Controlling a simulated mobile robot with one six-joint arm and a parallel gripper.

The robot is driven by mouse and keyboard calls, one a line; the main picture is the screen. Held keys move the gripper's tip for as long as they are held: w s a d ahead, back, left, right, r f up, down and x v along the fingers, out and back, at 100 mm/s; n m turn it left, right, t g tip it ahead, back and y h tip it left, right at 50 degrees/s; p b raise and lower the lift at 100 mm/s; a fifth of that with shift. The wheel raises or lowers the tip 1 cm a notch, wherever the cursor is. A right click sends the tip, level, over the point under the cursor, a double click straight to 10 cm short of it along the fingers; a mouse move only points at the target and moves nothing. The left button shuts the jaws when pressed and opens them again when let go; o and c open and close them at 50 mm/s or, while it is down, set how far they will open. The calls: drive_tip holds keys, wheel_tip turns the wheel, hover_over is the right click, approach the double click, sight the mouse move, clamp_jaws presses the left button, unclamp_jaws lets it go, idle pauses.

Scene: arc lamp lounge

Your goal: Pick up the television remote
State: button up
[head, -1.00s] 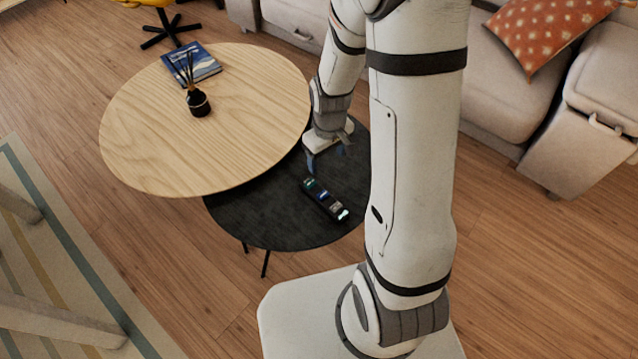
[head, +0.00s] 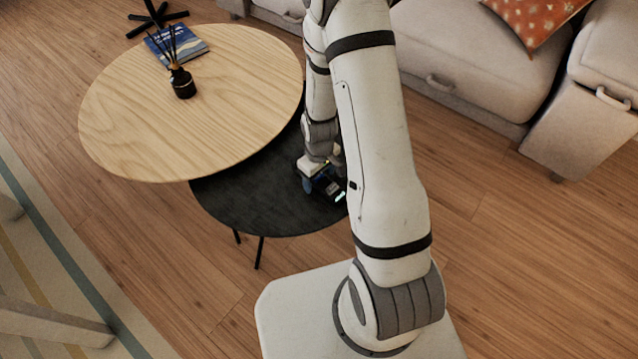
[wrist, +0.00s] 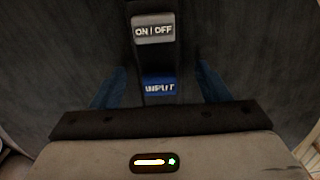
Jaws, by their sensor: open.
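The television remote (head: 336,194) lies on the low black round table (head: 245,205), mostly hidden by my gripper in the head view. My gripper (head: 323,180) is over the remote. Its blue fingers (wrist: 158,86) stand open on either side of the remote, with a gap visible on each side. The end of the remote nearest the wrist camera is hidden behind the gripper body.
A higher light wooden table (head: 190,95) overlaps the black table on the left. It holds a dark reed diffuser (head: 183,84) and a blue book (head: 180,45). A pale sofa (head: 475,55) with an orange cushion stands behind. Wooden floor is clear at right.

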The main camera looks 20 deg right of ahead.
drive_tip(key=shift+f, duration=0.2)
drive_tip(key=shift+c, duration=0.2)
drive_tip(key=c, duration=1.2)
